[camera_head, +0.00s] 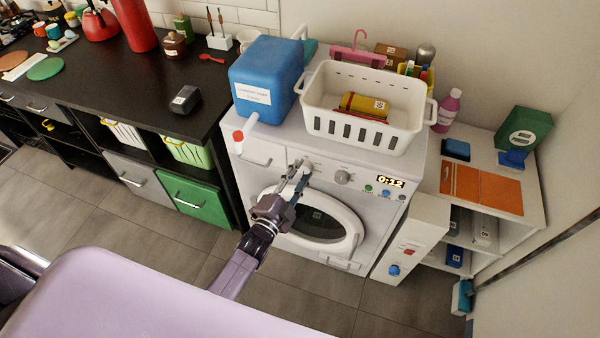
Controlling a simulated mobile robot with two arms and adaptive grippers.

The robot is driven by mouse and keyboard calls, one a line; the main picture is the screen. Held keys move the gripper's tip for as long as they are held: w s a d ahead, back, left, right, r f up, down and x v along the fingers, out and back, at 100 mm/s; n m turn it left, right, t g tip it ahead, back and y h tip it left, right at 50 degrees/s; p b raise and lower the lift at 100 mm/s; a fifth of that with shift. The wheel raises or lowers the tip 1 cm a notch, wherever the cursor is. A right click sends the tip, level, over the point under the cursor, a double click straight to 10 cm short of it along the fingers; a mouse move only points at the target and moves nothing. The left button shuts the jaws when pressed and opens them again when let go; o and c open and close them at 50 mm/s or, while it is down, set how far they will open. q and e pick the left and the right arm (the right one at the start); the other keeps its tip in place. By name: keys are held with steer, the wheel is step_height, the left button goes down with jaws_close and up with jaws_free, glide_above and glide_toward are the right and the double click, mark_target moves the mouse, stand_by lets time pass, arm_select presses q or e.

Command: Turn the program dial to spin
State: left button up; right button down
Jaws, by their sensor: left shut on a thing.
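The white washing machine (395,213) stands in the middle, with its control panel along the top of its front and its round door (358,232) below. My left gripper (299,168) reaches up across the door to the left part of the panel. Its fingers are shut on a dial there, which I take for the program dial; the fingers hide most of it. A second round grey knob (343,177) sits free to the right. The dial's pointer and marks are too small or hidden to read. My right gripper is not in view.
The panel's display (390,182) reads 0:12, with coloured buttons below it. A blue laundry soap container (265,80) and a white basket (350,90) stand on the machine. A black counter (130,80) is at the left, a low shelf (485,160) at the right.

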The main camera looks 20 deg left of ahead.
arm_select(q)
steer(key=shift+f, duration=0.1)
steer(key=o, duration=1.2)
steer(key=shift+c, duration=0.2)
steer(key=s+a, duration=0.1)
steer(key=s, duration=1.1)
steer(key=shift+a, duration=0.4)
